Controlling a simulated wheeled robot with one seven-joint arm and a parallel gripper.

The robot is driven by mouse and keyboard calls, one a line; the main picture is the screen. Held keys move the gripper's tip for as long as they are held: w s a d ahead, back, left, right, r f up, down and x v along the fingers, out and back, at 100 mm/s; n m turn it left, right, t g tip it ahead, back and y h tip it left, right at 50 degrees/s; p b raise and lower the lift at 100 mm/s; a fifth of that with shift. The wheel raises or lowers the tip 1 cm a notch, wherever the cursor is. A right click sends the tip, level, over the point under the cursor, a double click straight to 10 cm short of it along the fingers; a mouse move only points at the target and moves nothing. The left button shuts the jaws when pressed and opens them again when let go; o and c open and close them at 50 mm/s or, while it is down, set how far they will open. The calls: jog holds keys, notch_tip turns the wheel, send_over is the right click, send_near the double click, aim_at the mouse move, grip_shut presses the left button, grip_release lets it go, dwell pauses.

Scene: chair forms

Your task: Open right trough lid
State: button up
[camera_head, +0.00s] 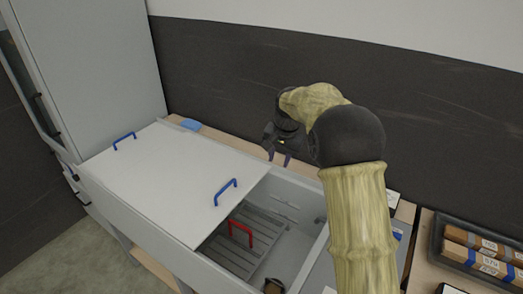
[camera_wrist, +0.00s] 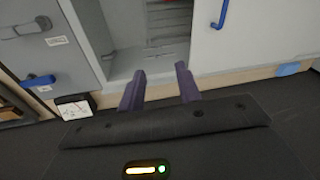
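The trough (camera_head: 307,190) is a long grey box with a flat white lid panel (camera_head: 170,175) over its left and middle part. One blue handle (camera_head: 225,191) stands near the panel's right edge and another blue handle (camera_head: 124,141) near its left end. The trough's right part is uncovered, showing a slatted grey inside and a red handle (camera_head: 241,233). My gripper (camera_head: 279,154) is above the trough's back edge, apart from both blue handles. In the wrist view its two fingers (camera_wrist: 159,88) are spread with nothing between them. The panel's right blue handle also shows there (camera_wrist: 221,14).
A tall grey cabinet (camera_head: 95,65) stands at the left end. A dark wall (camera_head: 230,75) runs behind the trough. A black tray (camera_head: 480,250) with boxes lies at right. A blue object (camera_head: 190,124) is on the wooden ledge behind. My arm hides part of the right side.

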jog(key=s+d+f+n, duration=0.1)
jog(key=s+d, duration=0.3)
jog(key=s, duration=0.6)
jog(key=s+d+f+n, duration=0.1)
jog(key=s+d+f, duration=0.1)
jog(key=s+d, duration=0.3)
jog(key=s+d+f+n+h, duration=0.1)
jog(key=s+d, duration=0.4)
jog(key=s, duration=0.9)
jog(key=shift+s+f+n+t, duration=0.3)
jog(key=shift+f+n, duration=0.2)
jog(key=shift+n, duration=0.1)
